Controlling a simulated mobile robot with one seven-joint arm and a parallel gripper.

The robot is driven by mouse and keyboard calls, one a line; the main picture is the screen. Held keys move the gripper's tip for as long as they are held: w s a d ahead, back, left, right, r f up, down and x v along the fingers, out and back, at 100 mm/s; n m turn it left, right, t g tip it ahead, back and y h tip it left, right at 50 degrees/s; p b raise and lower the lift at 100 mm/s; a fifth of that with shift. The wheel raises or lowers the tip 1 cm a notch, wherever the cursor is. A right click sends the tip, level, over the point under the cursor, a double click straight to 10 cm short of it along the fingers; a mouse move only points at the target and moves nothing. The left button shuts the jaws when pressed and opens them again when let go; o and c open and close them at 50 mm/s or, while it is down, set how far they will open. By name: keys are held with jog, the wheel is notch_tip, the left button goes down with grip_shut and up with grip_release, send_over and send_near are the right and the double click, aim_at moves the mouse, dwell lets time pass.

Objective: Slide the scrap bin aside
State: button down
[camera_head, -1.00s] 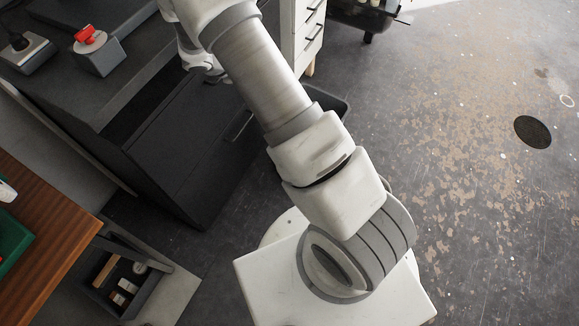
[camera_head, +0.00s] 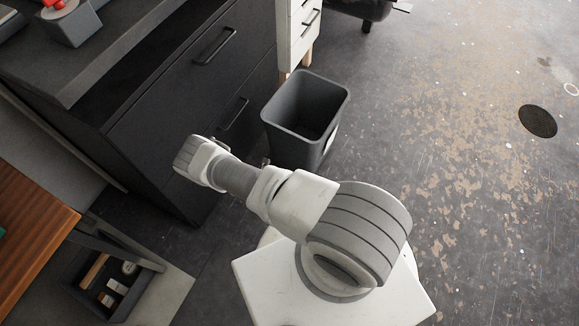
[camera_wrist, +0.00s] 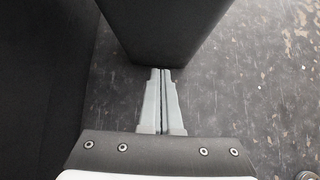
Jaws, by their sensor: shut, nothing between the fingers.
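The scrap bin (camera_head: 299,146) is a dark grey, square, open-topped bin standing upright on the floor, beside the dark cabinet in the head view. It looks empty, with a light label on its right side. In the wrist view its dark wall (camera_wrist: 163,30) fills the top middle. My gripper (camera_wrist: 161,72) is shut and empty, with its fingertips at the bin's lower edge in the picture. I cannot tell whether they touch it. In the head view my arm reaches down toward the cabinet and bin, and the gripper itself is hidden.
The dark cabinet (camera_head: 165,110) with drawer handles stands left of the bin; its dark side (camera_wrist: 35,80) also fills the wrist view's left. A white drawer unit (camera_head: 299,30) stands behind. Open worn floor (camera_head: 440,150) lies to the right. A wooden bench (camera_head: 30,225) is at lower left.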

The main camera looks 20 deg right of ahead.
notch_tip(320, 180, down, 3)
jog(key=s, duration=0.1)
jog(key=b, duration=0.7)
send_near(293, 162)
jog(key=shift+n, duration=0.4)
jog(key=x, duration=0.5)
jog(key=shift+a+f, duration=0.15)
jog(key=shift+f, duration=0.25)
jog(key=shift+w+d, duration=0.3)
jog(key=shift+d+r, duration=0.1)
